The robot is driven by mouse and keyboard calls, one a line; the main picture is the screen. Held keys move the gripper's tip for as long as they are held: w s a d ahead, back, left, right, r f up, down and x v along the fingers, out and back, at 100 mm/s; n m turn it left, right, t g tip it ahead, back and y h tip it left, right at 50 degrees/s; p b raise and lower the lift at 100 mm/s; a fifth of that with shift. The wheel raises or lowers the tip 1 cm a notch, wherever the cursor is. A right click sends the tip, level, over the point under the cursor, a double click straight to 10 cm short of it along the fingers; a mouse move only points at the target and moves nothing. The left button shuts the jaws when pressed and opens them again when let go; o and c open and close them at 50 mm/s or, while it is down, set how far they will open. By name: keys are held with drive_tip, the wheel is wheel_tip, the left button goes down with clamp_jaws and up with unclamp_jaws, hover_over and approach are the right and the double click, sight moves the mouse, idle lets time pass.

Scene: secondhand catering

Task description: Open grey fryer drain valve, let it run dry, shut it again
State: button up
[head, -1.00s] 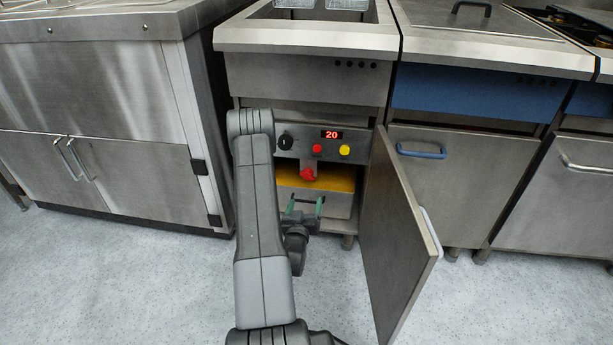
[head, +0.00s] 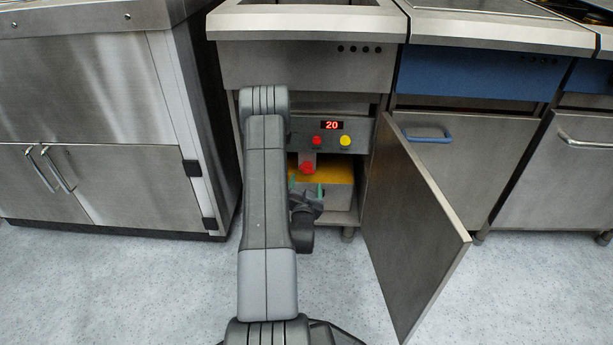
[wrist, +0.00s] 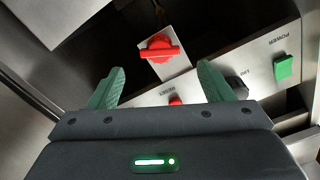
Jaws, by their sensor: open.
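The grey fryer (head: 305,65) stands in the middle of the head view, its door (head: 425,220) swung open to the right. Inside, below the control panel, is a red valve handle (head: 307,167). It also shows in the wrist view as a red bar handle (wrist: 160,48) on a pale bracket, lying nearly crosswise. My gripper (head: 305,187) is open and empty, low in the bay just below the handle. In the wrist view the green fingertips (wrist: 160,80) are spread, with the handle beyond and between them, apart from both. No flow is visible.
A green power switch (wrist: 283,68) shows in the wrist view. A yellow-orange surface (head: 340,172) lies behind the handle. A steel cabinet (head: 95,105) stands left.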

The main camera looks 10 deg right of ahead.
sight(307, 171)
drive_tip(key=b+x, duration=0.1)
drive_tip(key=x, duration=0.5)
drive_tip(key=shift+w, duration=0.15)
drive_tip(key=shift+c, duration=0.2)
